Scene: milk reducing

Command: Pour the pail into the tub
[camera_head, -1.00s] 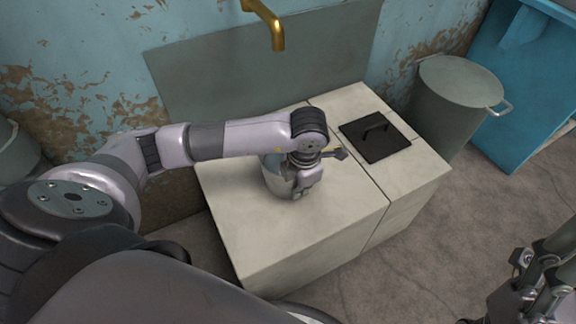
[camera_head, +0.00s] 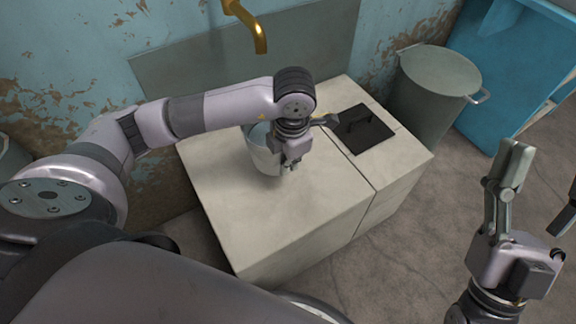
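A small grey metal pail (camera_head: 260,154) stands upright on, or just above, the pale counter. My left gripper (camera_head: 288,166) is at the pail's right side and hides part of it. Its fingers are too small and overlapped to tell whether they grip the pail. A large grey round container with a side handle (camera_head: 436,88), probably the tub, stands on the floor right of the counter. My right gripper (camera_head: 545,172) is at the lower right, fingers spread and empty, partly cut off by the picture edge.
The pale counter (camera_head: 290,215) has a bare front. A dark square lid with a handle (camera_head: 360,130) lies on its right part. A brass tap (camera_head: 250,25) hangs above the back. A large blue container (camera_head: 510,60) stands at the far right. The floor in front is clear.

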